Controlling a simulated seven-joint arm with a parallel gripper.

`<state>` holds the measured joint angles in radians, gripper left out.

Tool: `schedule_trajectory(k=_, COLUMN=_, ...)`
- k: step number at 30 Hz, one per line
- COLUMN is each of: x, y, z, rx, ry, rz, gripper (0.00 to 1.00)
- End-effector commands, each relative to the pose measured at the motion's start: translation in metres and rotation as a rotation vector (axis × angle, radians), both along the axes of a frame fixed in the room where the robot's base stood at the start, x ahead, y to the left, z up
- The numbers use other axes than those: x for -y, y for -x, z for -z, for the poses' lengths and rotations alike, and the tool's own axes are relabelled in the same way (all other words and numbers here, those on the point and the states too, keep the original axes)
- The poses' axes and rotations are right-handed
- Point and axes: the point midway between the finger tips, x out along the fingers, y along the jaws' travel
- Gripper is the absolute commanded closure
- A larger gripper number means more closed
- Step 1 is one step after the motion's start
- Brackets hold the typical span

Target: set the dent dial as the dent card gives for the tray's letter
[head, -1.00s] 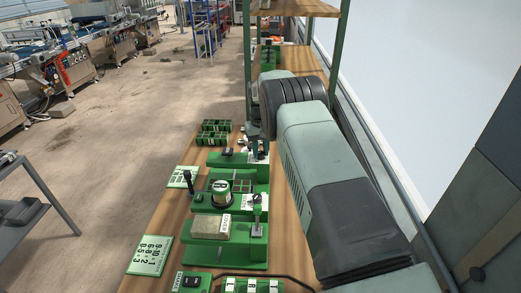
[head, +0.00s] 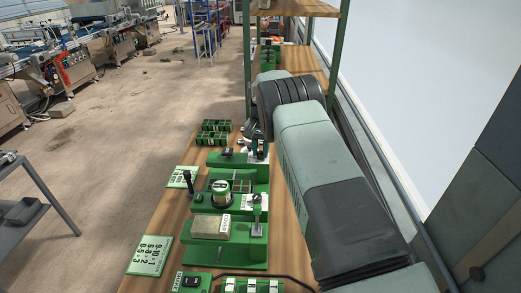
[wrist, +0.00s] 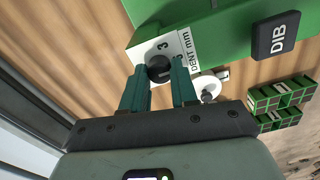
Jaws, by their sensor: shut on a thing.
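The dent dial's black knob (wrist: 159,69) sits on a white plate (wrist: 178,46) marked "DENT mm" in the wrist view. A "3" shows on the plate beyond the knob; the fingers cover other marks. The knob bears a pale line, but I cannot tell which number it meets. My gripper (wrist: 159,84) has its two teal fingers shut on the knob from either side. In the head view my gripper is small and partly hidden behind my arm. A card (head: 149,256) with number rows lies at the near left; a second card (head: 177,178) is too small to read. I see no readable tray letter.
The green machine (head: 258,257) carries a block (head: 209,227), levers and a round drum (head: 221,189). Green trays (wrist: 275,103) stand beyond. The wooden bench (head: 168,215) has clear strips.

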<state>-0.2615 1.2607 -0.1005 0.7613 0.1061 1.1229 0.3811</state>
Motion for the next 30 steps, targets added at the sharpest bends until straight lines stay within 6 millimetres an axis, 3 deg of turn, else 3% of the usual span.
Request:
schedule_trajectory(k=10, x=0.0, y=0.0, z=-0.001, rx=-0.002, ry=0.0, rz=0.001, gripper=1.0)
schedule_trajectory(k=11, x=0.0, y=0.0, z=-0.001, rx=-0.002, ry=0.0, rz=0.001, gripper=0.69)
schedule_trajectory(k=15, x=0.0, y=0.0, z=0.0, rx=-0.001, ry=0.0, rz=0.001, gripper=0.47)
schedule_trajectory(k=25, x=0.0, y=0.0, z=-0.003, rx=0.0, ry=0.0, rz=0.0, gripper=0.46)
schedule_trajectory(k=30, x=0.0, y=-0.001, z=-0.025, rx=0.002, ry=-0.001, rz=0.0, gripper=0.46)
